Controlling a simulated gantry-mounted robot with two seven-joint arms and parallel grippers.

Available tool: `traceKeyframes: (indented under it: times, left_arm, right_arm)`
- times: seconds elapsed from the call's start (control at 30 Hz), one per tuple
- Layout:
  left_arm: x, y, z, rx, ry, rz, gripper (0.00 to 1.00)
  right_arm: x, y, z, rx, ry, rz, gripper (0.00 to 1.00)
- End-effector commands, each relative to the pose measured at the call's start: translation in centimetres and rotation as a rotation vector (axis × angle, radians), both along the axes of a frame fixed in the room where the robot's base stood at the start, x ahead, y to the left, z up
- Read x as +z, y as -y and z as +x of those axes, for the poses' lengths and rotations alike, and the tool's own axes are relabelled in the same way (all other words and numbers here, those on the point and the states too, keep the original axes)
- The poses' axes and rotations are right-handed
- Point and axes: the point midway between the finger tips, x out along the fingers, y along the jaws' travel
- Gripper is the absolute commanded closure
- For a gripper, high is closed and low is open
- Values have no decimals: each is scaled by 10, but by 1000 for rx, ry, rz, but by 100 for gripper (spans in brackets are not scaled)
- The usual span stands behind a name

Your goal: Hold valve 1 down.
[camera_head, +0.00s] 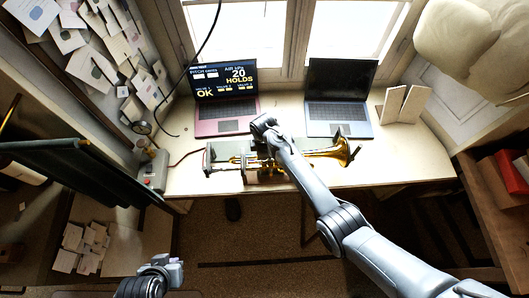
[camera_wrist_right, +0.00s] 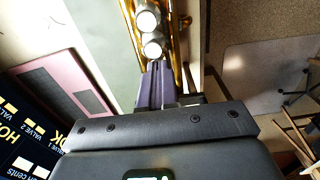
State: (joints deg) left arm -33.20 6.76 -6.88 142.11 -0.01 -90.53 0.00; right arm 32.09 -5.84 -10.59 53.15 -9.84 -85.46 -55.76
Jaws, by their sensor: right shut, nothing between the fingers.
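The brass trumpet (camera_head: 325,153) lies along the bench, bell to the right, over a dark green-grey mat or stand. My right arm crosses above its valve section and hides much of it in the head view. In the right wrist view, my right gripper (camera_wrist_right: 157,66) is shut and empty, its fingertips at the valve row. Two silvery valve caps (camera_wrist_right: 151,49) show just beyond the fingertips. Valve 1 is not clearly seen; the fingers cover the mouthpiece end of the row. Contact and depth cannot be told. My left gripper (camera_head: 171,268) is low at the left, away from the bench.
A pink laptop (camera_head: 226,112) shows "OK", "20" and "HOLDS" with valve labels. A dark-screened laptop (camera_head: 340,112) and a folded cream card (camera_head: 402,105) stand to its right. A grey box with a red button (camera_head: 152,172) sits at the left bench end. The bench front right is clear.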

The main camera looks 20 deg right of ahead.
Motion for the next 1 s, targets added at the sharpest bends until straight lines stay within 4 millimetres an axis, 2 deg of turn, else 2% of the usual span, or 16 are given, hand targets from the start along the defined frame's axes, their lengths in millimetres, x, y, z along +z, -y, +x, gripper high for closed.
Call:
traceKeyframes:
  times: [0.17,0.43,0.47,0.8,1.0]
  left_arm:
    - [17,0,0,1,0,-2,100]
    - [56,0,0,2,-1,-1,100]
    - [48,0,0,2,3,-2,100]
    - [37,-1,-1,-1,-4,2,100]
    - [35,-2,-1,-4,-3,6,100]
  right_arm:
    - [11,3,-3,-4,-8,-3,100]
    - [50,2,-1,-3,-1,-1,100]
    - [50,1,-1,-3,1,1,100]
    - [114,1,0,-3,2,1,100]
    - [133,1,-1,-2,0,0,100]
